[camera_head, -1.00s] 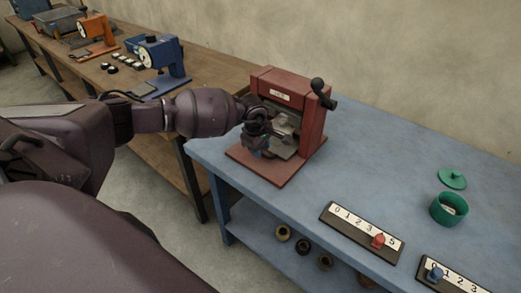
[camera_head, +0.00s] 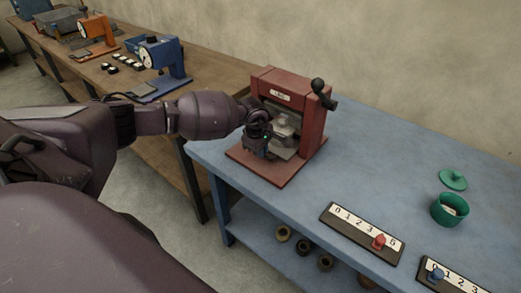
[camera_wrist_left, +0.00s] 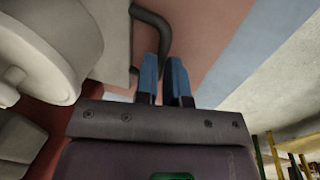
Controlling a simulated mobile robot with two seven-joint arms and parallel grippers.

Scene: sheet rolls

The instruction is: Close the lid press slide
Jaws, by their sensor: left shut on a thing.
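The red lid press (camera_head: 312,130) stands upright on its red base near the left end of the blue table. Its grey slide (camera_head: 284,153) shows inside the frame, partly hidden by my gripper. My left gripper (camera_head: 258,146) is at the front left of the press opening. In the left wrist view, the blue fingers of the gripper (camera_wrist_left: 164,82) are shut on a dark curved handle (camera_wrist_left: 152,19) that runs between them. How far out the slide sits is hard to tell. My right gripper is not in view.
A black-knobbed lever (camera_head: 322,92) sticks out at the press's upper right. The blue table (camera_head: 370,150) is clear between the press and a green pot (camera_head: 449,209) with its lid (camera_head: 453,180) behind. Numbered slider boards (camera_head: 350,222) lie along the front edge.

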